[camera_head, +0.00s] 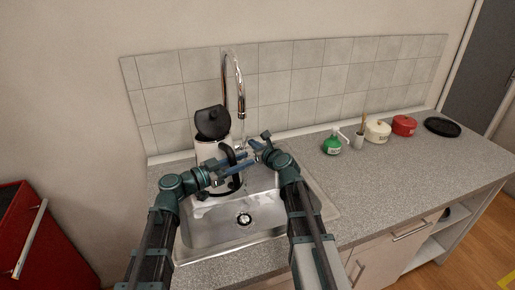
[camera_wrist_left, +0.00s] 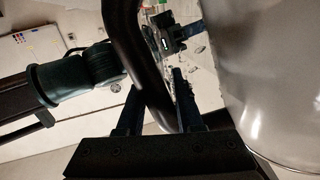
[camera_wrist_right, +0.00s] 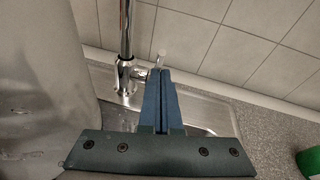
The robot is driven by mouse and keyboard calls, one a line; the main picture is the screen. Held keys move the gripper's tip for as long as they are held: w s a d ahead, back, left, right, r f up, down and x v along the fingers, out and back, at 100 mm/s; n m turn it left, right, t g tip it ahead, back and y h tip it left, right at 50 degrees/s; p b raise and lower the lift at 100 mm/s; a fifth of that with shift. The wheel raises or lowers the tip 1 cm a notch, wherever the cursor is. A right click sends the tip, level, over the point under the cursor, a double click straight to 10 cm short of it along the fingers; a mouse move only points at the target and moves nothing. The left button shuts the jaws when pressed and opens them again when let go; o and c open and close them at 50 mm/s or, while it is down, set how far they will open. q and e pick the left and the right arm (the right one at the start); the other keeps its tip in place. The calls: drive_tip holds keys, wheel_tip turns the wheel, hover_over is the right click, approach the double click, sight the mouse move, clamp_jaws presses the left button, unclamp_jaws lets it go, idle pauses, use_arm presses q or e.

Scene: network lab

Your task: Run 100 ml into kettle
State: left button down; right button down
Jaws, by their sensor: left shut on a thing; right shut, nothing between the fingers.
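The kettle (camera_head: 206,150) is white with a black handle, and its black lid (camera_head: 212,121) stands open. It is at the sink, under or beside the spout of the chrome faucet (camera_head: 226,85). My left gripper (camera_head: 232,160) is shut on the kettle's black handle (camera_wrist_left: 150,60); the kettle's pale body (camera_wrist_left: 275,80) fills the right of the left wrist view. My right gripper (camera_wrist_right: 162,75) is shut and empty, its blue fingers close to the faucet's lever (camera_wrist_right: 160,58). I cannot tell whether they touch. The water level inside the kettle is hidden.
The steel sink basin (camera_head: 215,225) lies below the grippers, with its drain (camera_head: 244,219). A green soap bottle (camera_head: 332,144), a grey cup (camera_head: 358,141), a cream pot (camera_head: 377,131), a red pot (camera_head: 404,125) and a black plate (camera_head: 442,127) stand on the counter to the right.

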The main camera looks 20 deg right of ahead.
drive_tip(key=shift+w+r, duration=0.2)
idle(0.3)
drive_tip(key=w+r+g+p, duration=0.2)
drive_tip(key=w+p, duration=0.3)
drive_tip(key=p, duration=0.3)
drive_tip(key=shift+w+r+g, duration=0.15)
drive_tip(key=shift+r+g, duration=0.15)
drive_tip(key=shift+r, duration=0.45)
drive_tip(key=shift+w+a+r, duration=0.1)
drive_tip(key=shift+r+p, duration=0.1)
drive_tip(key=shift+p, duration=0.25)
